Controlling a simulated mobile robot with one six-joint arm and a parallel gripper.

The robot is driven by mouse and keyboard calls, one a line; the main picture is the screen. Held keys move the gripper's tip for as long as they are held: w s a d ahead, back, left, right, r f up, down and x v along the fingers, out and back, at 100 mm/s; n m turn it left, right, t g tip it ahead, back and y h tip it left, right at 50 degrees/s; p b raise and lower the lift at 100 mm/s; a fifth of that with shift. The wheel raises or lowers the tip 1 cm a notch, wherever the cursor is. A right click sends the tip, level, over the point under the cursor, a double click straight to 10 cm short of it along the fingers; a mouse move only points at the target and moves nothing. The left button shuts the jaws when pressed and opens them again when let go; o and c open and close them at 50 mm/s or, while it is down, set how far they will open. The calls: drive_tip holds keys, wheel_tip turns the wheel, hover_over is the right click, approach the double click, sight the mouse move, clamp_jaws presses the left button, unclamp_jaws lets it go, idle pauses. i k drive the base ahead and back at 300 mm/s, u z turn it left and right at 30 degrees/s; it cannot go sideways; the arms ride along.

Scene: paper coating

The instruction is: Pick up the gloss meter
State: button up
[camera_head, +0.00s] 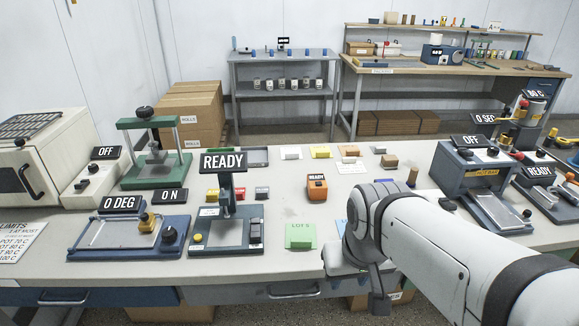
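A small orange and dark device with a READY label (317,187) sits on the table just right of the middle. It looks like the gloss meter, though no name on it can be read. My white arm comes in from the lower right. My gripper (379,301) is the dark part at the end, low at the table's front edge, nearer the camera than the orange device and to its right. It is apart from the device. The fingers are partly hidden by my wrist, so I cannot tell how far they are open.
A green LOT 5 pad (300,236) lies in front of the orange device. A gauge stand with a READY sign (228,228) stands to the left. A blue machine (470,170) stands to the right. Small coloured blocks (320,152) lie behind.

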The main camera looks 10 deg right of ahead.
sight(316, 193)
drive_tip(key=z, duration=0.15)
drive_tip(key=i, duration=0.9)
drive_tip(key=u, duration=0.05)
